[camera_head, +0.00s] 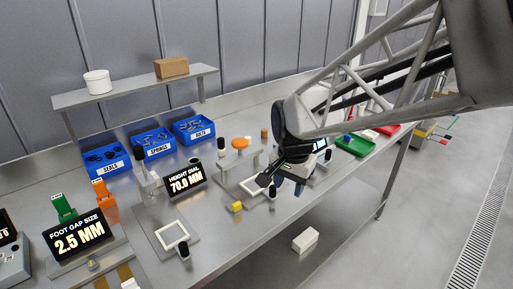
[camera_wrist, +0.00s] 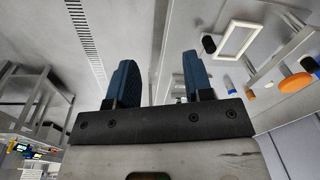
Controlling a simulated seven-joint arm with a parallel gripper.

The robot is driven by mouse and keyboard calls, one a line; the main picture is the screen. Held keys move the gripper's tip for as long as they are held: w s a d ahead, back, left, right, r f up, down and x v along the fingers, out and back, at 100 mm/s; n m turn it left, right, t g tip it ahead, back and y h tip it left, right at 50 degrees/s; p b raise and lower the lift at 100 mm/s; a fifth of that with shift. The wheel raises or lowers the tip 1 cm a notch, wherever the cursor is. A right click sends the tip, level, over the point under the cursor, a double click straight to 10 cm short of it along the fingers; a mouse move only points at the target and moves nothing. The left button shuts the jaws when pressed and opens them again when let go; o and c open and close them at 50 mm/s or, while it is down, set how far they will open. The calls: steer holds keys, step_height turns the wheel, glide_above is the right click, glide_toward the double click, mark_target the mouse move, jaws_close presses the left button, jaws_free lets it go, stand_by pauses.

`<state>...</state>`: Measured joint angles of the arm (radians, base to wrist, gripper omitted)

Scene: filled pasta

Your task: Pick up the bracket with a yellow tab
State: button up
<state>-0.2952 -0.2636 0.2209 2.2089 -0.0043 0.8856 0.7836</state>
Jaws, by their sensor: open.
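White square frames stand on the bench, one at the front (camera_head: 172,234). Blue bins (camera_head: 152,143) line the back under a shelf (camera_head: 135,88). Displays stand at left, including a height dial (camera_head: 187,181). A green tray (camera_head: 354,146) is at right. A white box (camera_head: 305,239) sits below the bench.

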mark_target(235, 204)
steer(key=w+a+f+m, duration=0.1)
steer(key=w+a+f, duration=0.1)
steer(key=a, duration=0.3)
steer(key=w+a+f+m, duration=0.1)
steer(key=w+a+f, duration=0.2)
steer(key=a, duration=0.2)
steer(key=w+a+f+m+g, duration=0.1)
steer(key=w+a+f, duration=0.1)
steer(key=a, duration=0.3)
steer(key=shift+w+a+f, duration=0.1)
steer(key=shift+w+f, duration=0.2)
steer(key=shift+f, duration=0.5)
steer(key=shift+f, duration=1.3)
steer(key=shift+f, duration=2.6)
jaws_close()
